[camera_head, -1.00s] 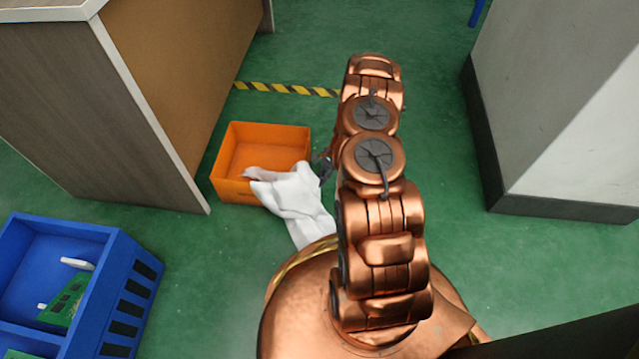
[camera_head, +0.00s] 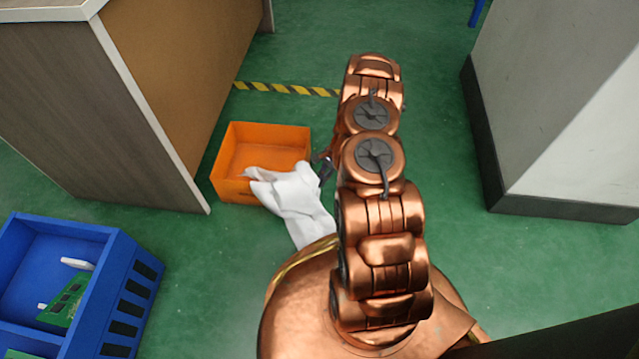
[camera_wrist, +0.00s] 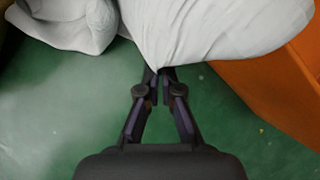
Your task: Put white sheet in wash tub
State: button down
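The white sheet (camera_head: 296,200) is bunched over the front right edge of the orange tub (camera_head: 232,185). One end reaches inside the tub, and the rest hangs outside toward my base, which hides its lower end. In the wrist view the sheet (camera_wrist: 205,28) fills the top, with the orange tub (camera_wrist: 262,82) at the right. My gripper (camera_wrist: 160,72) has its fingertips close together on the sheet's edge, pinching it. In the head view my gripper (camera_head: 326,168) is mostly hidden by my arm, beside the sheet at the tub's right.
A blue crate (camera_head: 130,290) with green boards and white items stands at the lower left. A wood-panelled cabinet (camera_head: 90,120) is left of the tub, and a grey block (camera_head: 560,120) stands at the right. Green floor is open between the tub and the grey block.

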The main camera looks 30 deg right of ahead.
dwell(0.6)
jog(key=c, duration=0.9)
grip_release()
